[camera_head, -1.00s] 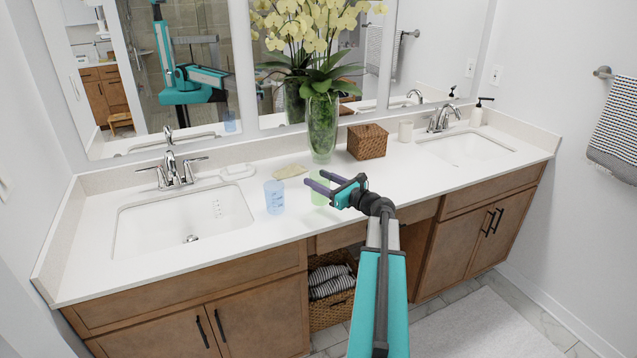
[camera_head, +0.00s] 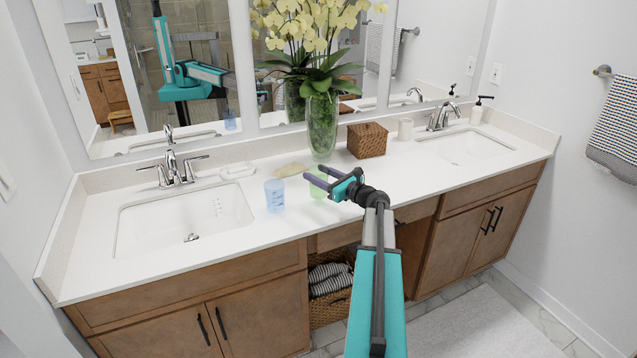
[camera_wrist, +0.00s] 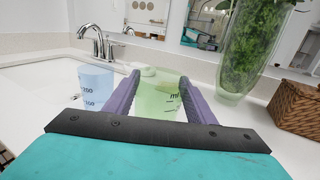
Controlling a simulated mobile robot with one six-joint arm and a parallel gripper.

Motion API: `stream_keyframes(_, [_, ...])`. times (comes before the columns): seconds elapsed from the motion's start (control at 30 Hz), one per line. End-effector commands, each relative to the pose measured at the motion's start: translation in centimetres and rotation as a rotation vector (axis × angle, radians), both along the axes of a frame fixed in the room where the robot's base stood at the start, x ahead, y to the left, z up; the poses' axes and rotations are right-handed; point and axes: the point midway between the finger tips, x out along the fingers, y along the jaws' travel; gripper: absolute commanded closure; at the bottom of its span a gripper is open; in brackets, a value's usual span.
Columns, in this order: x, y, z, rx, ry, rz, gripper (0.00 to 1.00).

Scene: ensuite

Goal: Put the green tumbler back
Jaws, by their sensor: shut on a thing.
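The green tumbler (camera_wrist: 158,97) is a pale, see-through cup with dark marks, upright between the two purple fingers of my gripper (camera_wrist: 160,92) in the wrist view. In the head view the green tumbler (camera_head: 318,187) is partly hidden behind the fingers of my gripper (camera_head: 316,177), at the counter's middle front. My gripper is shut on it. I cannot tell whether its base touches the counter. A blue see-through tumbler (camera_head: 274,196) with marks stands just left of it, also seen in the wrist view (camera_wrist: 97,86).
A glass vase of yellow orchids (camera_head: 322,125) stands behind. A tan flat item (camera_head: 289,170) and a soap dish (camera_head: 237,172) lie behind left. The counter (camera_head: 400,180) is clear to the right.

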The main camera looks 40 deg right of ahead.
Motion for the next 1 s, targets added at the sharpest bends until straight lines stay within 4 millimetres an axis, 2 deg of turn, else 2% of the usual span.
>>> stream_keyframes(0.3, [-0.1,0.0,-3.0,0.002,0.001,0.0,0.89])
stream_keyframes(0.83, [-0.1,0.1,-3.7,0.001,0.001,0.0,0.89])
stream_keyframes(0.87, [-0.1,0.1,-3.6,0.0,0.001,0.0,0.45])
stream_keyframes(0.93, [-0.1,0.1,-3.6,0.0,0.001,0.0,0.33])
stream_keyframes(1.0, [-0.1,0.1,-3.6,0.0,0.001,0.0,0.31])
